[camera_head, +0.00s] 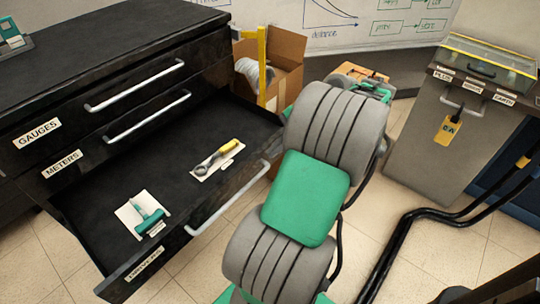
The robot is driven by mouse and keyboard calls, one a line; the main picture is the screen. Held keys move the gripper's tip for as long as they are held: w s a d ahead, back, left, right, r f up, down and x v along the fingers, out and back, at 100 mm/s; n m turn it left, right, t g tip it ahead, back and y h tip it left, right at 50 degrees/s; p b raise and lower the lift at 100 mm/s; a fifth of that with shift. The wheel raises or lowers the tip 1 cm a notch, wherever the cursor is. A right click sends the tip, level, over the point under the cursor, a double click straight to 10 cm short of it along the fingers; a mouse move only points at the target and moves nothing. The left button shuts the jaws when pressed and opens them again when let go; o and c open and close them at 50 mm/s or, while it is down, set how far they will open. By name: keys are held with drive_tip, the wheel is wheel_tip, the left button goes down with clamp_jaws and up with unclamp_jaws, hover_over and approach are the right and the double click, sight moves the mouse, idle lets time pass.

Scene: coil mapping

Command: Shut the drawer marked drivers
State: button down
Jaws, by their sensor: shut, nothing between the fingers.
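A black cabinet (60,72) stands at the left. Its two upper drawers, labelled GAUGES (37,133) and METERS (62,164), are shut. Below them a drawer (95,200) is pulled well out, with a silver bar handle (225,200) on its front. The label (145,263) on that front is too slanted and small to read surely, and I see no label that clearly reads drivers. A teal-handled tool and a yellow-handled tool lie inside on white cards. My grey and green arm rises just right of the drawer front.
A cardboard box (285,50) with a yellow post stands behind the cabinet. Thick black cables (405,235) cross the floor.

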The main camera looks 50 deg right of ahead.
sight(249, 172)
drive_tip(key=b+x, duration=0.1)
drive_tip(key=x, duration=0.7)
drive_tip(key=shift+b, duration=0.3)
drive_tip(key=shift+w, duration=0.15)
